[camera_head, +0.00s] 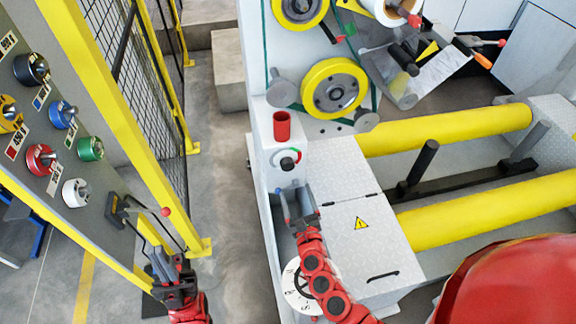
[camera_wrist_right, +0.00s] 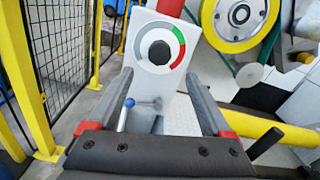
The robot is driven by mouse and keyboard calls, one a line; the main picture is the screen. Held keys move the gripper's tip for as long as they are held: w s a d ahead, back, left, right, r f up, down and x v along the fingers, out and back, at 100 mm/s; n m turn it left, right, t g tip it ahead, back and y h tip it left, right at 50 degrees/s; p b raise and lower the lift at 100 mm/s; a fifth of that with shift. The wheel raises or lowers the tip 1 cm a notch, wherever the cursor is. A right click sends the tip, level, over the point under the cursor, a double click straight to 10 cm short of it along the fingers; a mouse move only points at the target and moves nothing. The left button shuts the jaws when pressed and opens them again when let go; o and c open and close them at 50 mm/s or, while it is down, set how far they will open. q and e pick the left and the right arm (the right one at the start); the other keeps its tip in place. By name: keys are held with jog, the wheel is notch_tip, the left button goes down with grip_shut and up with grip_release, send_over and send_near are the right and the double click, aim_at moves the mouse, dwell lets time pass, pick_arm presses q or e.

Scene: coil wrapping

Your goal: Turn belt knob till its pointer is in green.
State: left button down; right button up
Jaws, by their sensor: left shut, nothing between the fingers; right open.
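The belt knob (camera_head: 288,163) is a black round knob on a pale dial plate with a coloured arc, on the machine's left front end. In the right wrist view the knob (camera_wrist_right: 160,53) sits ahead of the fingers; the arc shows green at upper right, red at lower right and grey at left. I cannot make out its pointer. My right gripper (camera_head: 294,190) is open and empty, just on the near side of the knob and apart from it; its fingers (camera_wrist_right: 161,88) frame the space below the dial. My left gripper (camera_head: 168,266) is shut and empty at the lower left.
A small blue-tipped lever (camera_wrist_right: 129,102) stands between the right fingers, below the dial. A red cylinder (camera_head: 282,126) stands beyond the knob. A panel of coloured knobs (camera_head: 100,190) and a yellow-framed fence (camera_head: 120,110) are at left. A white dial (camera_head: 298,285) lies nearer.

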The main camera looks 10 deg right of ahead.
aim_at(288, 168)
jog(key=w+b, duration=0.1)
jog(key=w, duration=1)
jog(key=shift+w, duration=0.2)
grip_shut()
